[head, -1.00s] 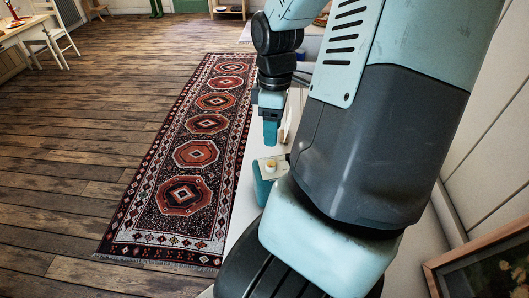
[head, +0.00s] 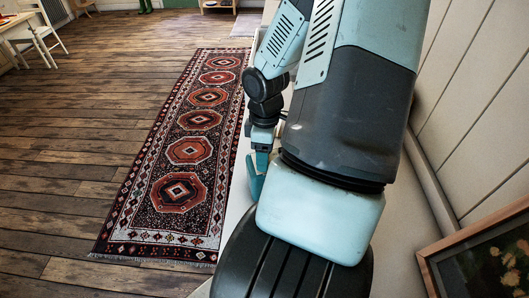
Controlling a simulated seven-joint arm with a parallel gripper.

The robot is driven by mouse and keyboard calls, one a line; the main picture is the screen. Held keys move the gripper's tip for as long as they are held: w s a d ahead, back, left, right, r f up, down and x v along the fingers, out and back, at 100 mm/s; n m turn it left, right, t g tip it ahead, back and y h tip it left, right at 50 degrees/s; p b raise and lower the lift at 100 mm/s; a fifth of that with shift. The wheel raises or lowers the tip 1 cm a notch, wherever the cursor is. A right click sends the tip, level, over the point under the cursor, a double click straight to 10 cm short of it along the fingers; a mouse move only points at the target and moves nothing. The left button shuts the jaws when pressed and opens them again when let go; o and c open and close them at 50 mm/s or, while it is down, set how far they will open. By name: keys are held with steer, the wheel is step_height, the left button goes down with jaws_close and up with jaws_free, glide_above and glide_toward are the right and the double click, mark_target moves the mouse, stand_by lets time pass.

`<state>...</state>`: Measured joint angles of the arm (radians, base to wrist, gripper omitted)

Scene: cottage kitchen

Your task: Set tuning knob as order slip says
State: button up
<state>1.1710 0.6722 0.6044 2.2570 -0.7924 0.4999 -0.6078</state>
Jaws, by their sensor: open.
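No order slip can be made out.
My arm covers the middle right and most of the counter (head: 238,195). A patterned rug (head: 182,150) lies on the clear wooden floor to the left. A framed picture (head: 485,262) is at the lower right by the panelled wall. A white chair (head: 42,40) stands far left.

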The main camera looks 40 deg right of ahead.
steer(key=c, duration=1.1)
steer(key=shift+o, duration=0.2)
steer(key=shift+m, duration=3.4)
steer(key=o, duration=1.1)
steer(key=shift+c, duration=0.2)
